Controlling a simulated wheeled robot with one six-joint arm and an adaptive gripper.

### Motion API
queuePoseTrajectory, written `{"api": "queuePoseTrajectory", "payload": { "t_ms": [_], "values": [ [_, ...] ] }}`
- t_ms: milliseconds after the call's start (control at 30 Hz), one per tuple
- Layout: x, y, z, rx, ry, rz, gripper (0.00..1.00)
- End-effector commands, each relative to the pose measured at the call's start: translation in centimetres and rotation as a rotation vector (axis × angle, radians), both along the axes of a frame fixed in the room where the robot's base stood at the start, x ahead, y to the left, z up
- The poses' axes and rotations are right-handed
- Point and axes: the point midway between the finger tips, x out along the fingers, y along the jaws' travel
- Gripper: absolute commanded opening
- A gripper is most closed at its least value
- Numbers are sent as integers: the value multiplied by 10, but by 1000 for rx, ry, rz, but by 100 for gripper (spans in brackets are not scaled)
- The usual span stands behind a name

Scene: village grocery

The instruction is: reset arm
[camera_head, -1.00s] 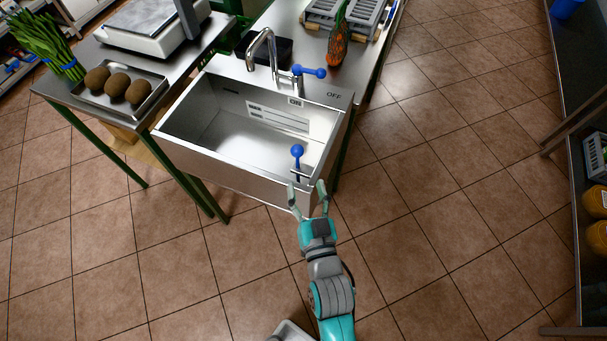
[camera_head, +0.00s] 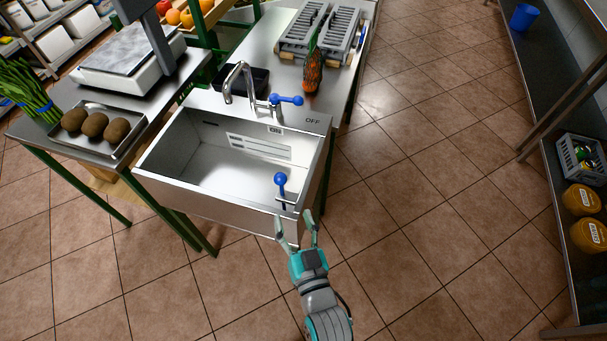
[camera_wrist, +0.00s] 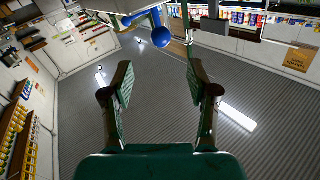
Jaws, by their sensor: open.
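My gripper (camera_head: 297,226) is open and empty in the head view, just in front of the near right corner of the steel sink (camera_head: 215,212). A blue-knobbed lever (camera_head: 281,180) stands at the sink's right inner side, just beyond the fingertips. In the wrist view my gripper (camera_wrist: 160,85) has its two fingers spread with nothing between them. A blue ball knob (camera_wrist: 161,37) shows beyond them near the top.
A faucet (camera_head: 240,75) with a blue handle (camera_head: 287,100) stands behind the sink. A pineapple (camera_head: 312,70) and grey crates (camera_head: 322,28) are on the counter. A tray of brown fruit (camera_head: 95,126) and a scale (camera_head: 125,55) stand left. Tiled floor (camera_head: 430,200) is clear at right.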

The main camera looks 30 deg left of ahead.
Motion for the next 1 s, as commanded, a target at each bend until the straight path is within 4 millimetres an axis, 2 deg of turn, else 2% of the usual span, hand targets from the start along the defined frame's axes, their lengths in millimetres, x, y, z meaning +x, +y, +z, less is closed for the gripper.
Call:
{"api": "queuePoseTrajectory", "payload": {
  "t_ms": [233, 367, 533, 667, 800, 1000],
  "values": [
    [0, -3, -1, -2, 0, -4, 59],
    [-1, -27, -10, -17, 6, -41, 59],
    [-12, -98, -29, -56, 20, -151, 59],
    [-29, -154, -39, -91, 33, -244, 59],
    [-54, -208, -44, -128, 47, -342, 59],
    [-99, -272, -42, -178, 75, -476, 59]
  ]
}}
